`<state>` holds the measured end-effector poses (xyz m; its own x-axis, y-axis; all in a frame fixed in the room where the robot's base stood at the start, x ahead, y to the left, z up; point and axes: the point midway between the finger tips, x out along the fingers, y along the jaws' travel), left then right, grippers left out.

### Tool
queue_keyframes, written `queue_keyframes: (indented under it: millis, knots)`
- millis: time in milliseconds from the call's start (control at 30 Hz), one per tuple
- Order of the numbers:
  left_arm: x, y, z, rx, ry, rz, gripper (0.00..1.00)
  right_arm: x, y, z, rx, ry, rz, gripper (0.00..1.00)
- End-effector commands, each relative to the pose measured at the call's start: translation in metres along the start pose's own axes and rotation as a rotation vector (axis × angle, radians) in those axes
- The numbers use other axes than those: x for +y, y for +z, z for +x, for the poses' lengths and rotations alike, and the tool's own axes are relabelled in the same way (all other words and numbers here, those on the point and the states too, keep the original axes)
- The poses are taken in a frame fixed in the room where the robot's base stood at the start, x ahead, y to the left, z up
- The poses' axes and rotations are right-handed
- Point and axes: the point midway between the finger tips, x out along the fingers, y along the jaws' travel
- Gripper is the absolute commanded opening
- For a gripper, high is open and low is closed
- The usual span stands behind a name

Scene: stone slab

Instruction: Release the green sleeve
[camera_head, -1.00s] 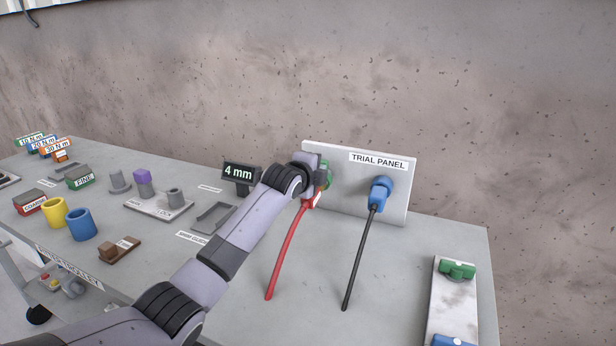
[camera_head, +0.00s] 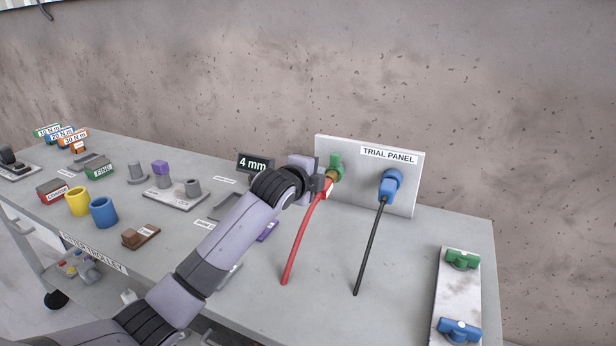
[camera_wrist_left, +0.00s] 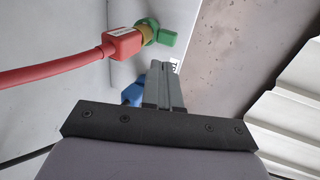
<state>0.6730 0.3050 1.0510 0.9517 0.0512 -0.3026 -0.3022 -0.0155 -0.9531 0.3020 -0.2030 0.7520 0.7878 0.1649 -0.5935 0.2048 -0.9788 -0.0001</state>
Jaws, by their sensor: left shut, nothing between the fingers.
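The green sleeve (camera_head: 336,163) is on the left part of the trial panel (camera_head: 361,193). A red plug (camera_head: 328,187) with a red cable joins it, and in the wrist view a brass-coloured collar (camera_wrist_left: 146,33) shows between the red plug (camera_wrist_left: 122,44) and the green sleeve (camera_wrist_left: 166,38). My left gripper (camera_head: 318,177) is just left of the sleeve in the head view. In the wrist view its fingers (camera_wrist_left: 162,68) are together and empty, apart from the sleeve. My right gripper is out of view.
A blue plug (camera_head: 389,186) with a black cable sits on the panel's right side. A pale plate (camera_head: 456,292) with green and blue fittings lies at right. Yellow (camera_head: 78,201) and blue (camera_head: 104,212) cups and small blocks stand at left. A "4 mm" display (camera_head: 255,164) stands behind my arm.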

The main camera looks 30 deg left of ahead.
Motion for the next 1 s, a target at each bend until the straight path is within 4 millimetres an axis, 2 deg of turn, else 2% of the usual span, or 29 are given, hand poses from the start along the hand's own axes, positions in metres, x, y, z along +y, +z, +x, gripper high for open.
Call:
queue_keyframes:
  millis: [200, 400, 1000]
  knots:
    - [0.001, 0.0, -0.025, 0.0, 0.0, 0.001, 0.0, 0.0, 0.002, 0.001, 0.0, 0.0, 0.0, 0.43]
    - [0.001, 0.0, -0.039, 0.001, 0.0, -0.001, 0.0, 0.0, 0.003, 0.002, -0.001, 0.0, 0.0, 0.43]
    - [0.0, 0.0, -0.042, 0.0, 0.001, -0.001, 0.0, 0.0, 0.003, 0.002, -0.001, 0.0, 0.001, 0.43]
